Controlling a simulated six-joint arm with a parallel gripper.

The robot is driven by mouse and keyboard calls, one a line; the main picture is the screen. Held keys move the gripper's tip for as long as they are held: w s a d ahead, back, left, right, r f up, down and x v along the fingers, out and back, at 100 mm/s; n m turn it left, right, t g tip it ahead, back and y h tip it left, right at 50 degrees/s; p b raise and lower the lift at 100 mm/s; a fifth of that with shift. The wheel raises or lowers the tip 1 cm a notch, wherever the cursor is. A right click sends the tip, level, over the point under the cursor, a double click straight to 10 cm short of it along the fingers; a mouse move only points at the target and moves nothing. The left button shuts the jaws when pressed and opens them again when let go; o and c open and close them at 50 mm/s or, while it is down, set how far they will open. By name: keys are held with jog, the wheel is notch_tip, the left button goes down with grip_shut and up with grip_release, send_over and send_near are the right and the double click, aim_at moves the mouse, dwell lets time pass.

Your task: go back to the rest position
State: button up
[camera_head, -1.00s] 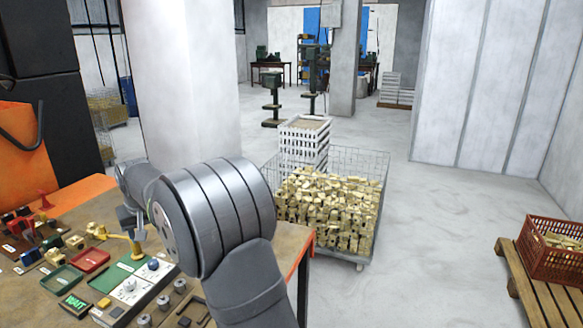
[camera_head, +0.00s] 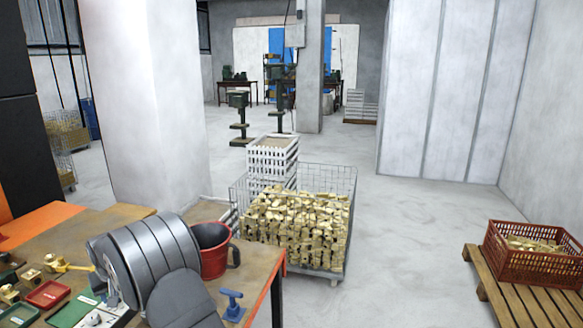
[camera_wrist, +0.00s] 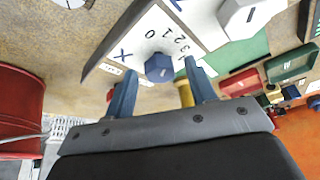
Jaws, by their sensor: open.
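My gripper (camera_wrist: 161,68) shows in the wrist view with its two blue fingers apart and nothing held between them. Beyond the fingertips is a white panel (camera_wrist: 185,37) with printed digits, a blue knob (camera_wrist: 158,67) and a white knob (camera_wrist: 243,17). I cannot tell whether a finger touches the blue knob. A yellow brass-coloured part (camera_wrist: 186,93) is partly hidden by the right finger. In the head view my grey arm is at the lower left over the workbench (camera_head: 262,262), and it hides the gripper.
A red bucket (camera_head: 212,252) and a blue tool (camera_head: 232,304) stand on the bench right of my arm. Red (camera_head: 48,293) and green trays lie left. A wire cage (camera_head: 300,225) of brass parts is behind the bench; a red crate (camera_head: 520,262) is on a pallet, right.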

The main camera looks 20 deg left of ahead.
jog(key=shift+r, duration=0.1)
jog(key=v, duration=1.7)
jog(key=x, duration=1.7)
jog(key=shift+f, duration=0.2)
jog(key=shift+r+n+g, duration=0.15)
jog(key=shift+n+g, duration=0.15)
jog(key=shift+n, duration=0.3)
jog(key=shift+w+d+n+g+y, duration=0.15)
jog(key=shift+n+g, duration=0.25)
jog(key=shift+n, duration=0.7)
jog(key=shift+w+a+n+g+y, duration=0.15)
jog(key=shift+n+g, duration=0.25)
jog(key=shift+n, duration=0.7)
jog(key=shift+d+r, duration=0.15)
jog(key=shift+r, duration=0.1)
jog(key=v, duration=1.6)
